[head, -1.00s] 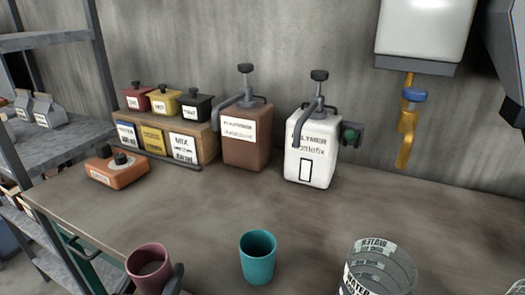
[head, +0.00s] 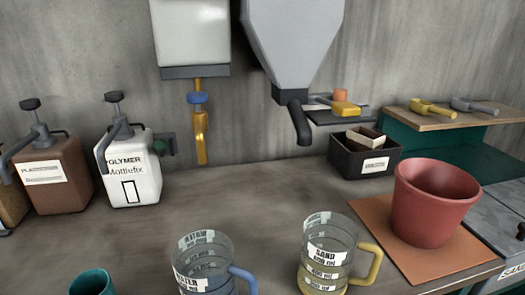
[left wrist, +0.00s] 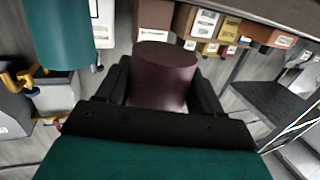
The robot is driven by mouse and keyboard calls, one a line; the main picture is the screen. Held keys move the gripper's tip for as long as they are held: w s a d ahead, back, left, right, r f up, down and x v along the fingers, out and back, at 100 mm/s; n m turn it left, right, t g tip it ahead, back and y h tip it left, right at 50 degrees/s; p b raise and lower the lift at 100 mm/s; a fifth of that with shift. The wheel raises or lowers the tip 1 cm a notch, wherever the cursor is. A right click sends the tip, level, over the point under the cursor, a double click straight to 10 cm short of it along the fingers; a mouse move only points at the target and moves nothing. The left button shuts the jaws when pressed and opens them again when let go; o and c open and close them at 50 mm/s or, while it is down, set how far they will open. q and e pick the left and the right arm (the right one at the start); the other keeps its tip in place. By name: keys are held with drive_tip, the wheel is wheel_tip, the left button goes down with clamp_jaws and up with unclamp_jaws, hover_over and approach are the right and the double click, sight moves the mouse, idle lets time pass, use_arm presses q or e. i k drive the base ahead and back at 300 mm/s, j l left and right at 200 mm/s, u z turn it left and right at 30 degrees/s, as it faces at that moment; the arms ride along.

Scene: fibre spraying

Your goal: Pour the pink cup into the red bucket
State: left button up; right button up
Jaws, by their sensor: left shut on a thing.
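The red bucket (head: 432,204) stands upright on an orange-brown mat (head: 388,232) at the right of the bench in the head view. The pink cup (left wrist: 162,76) shows dark in the left wrist view, between the two fingers of my left gripper (left wrist: 164,92), which is shut on it. The cup's contents are hidden. The pink cup and my left gripper are outside the head view now. My right gripper is in neither view.
A teal cup (head: 92,283), a water measuring jug (head: 204,264) and a sand jug (head: 328,255) stand along the front of the bench. A black bin (head: 364,156) sits behind the bucket. The bench middle is clear.

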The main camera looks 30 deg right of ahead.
sight(431, 198)
drive_tip(key=k+l+z, duration=0.3)
drive_tip(key=l, duration=0.3)
drive_tip(key=k+l+z, duration=0.1)
drive_tip(key=k+l, duration=0.2)
drive_tip(key=k+l+z, duration=0.15)
drive_tip(key=l, duration=0.25)
drive_tip(key=l+z, duration=0.25)
drive_tip(key=l, duration=0.5)
drive_tip(key=i+l+z, duration=0.2)
drive_tip(key=l, duration=0.55)
drive_tip(key=k, duration=0.1)
